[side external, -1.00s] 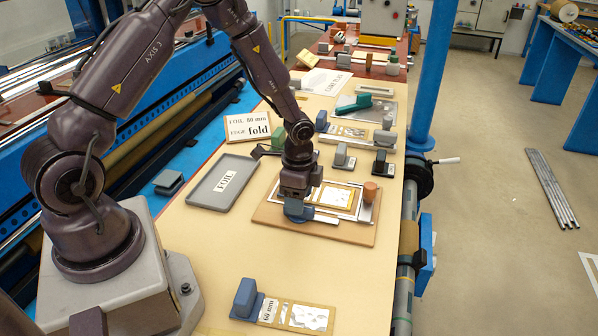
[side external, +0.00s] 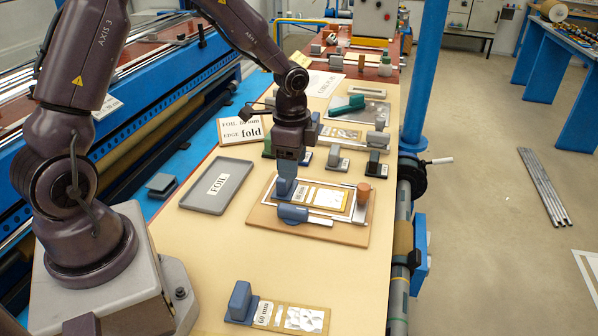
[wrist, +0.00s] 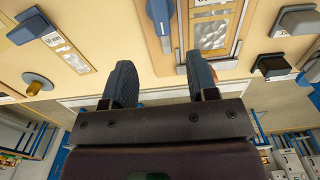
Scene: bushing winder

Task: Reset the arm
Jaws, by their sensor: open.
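My gripper (side external: 286,186) is open above the near-left part of a wooden board (side external: 340,232). Its two fingers (wrist: 162,88) are apart in the wrist view, with nothing between them. A blue rounded handle on a silver bar (side external: 292,213) lies on the board's near side, below and apart from my gripper; the handle also shows in the wrist view (wrist: 160,14). A foil card (side external: 329,199) lies inside the pale frame on the board. The left end of the card is partly hidden by blue shapes at the fingers.
An orange-brown knob (side external: 363,190) stands on the board's right. A grey FOIL tray (side external: 217,186) lies left. A 60 mm card with a blue block (side external: 240,300) lies in front. Several blocks and a sign (side external: 243,131) stand behind. The table between tray and front card is clear.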

